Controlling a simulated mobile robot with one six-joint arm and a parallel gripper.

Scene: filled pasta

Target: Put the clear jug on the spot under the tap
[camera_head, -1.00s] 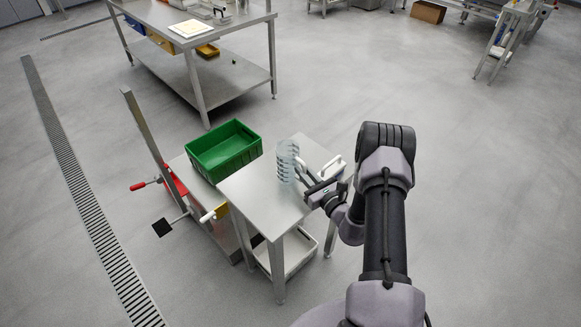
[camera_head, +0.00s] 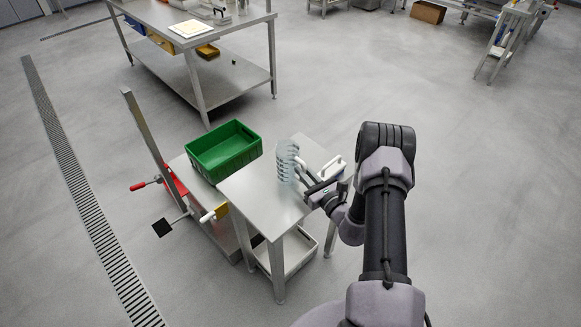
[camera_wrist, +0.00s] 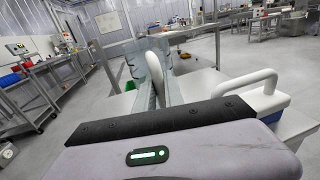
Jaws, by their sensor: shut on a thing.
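The clear jug (camera_head: 285,163), ribbed and pale blue-green, is upright over the small steel table (camera_head: 253,191). I cannot tell whether its base touches the tabletop. My gripper (camera_head: 301,173) reaches in from the right and is shut on the jug's handle side. In the wrist view the clear jug (camera_wrist: 133,68) is straight ahead, with a pale upright handle (camera_wrist: 158,68) in front of it.
A white-handled item (camera_head: 333,164) stands just right of the jug; the wrist view shows its handle (camera_wrist: 243,84) close by. A green crate (camera_head: 223,152) sits behind left. A tilted post (camera_head: 147,138) with red levers stands at left. The front tabletop is clear.

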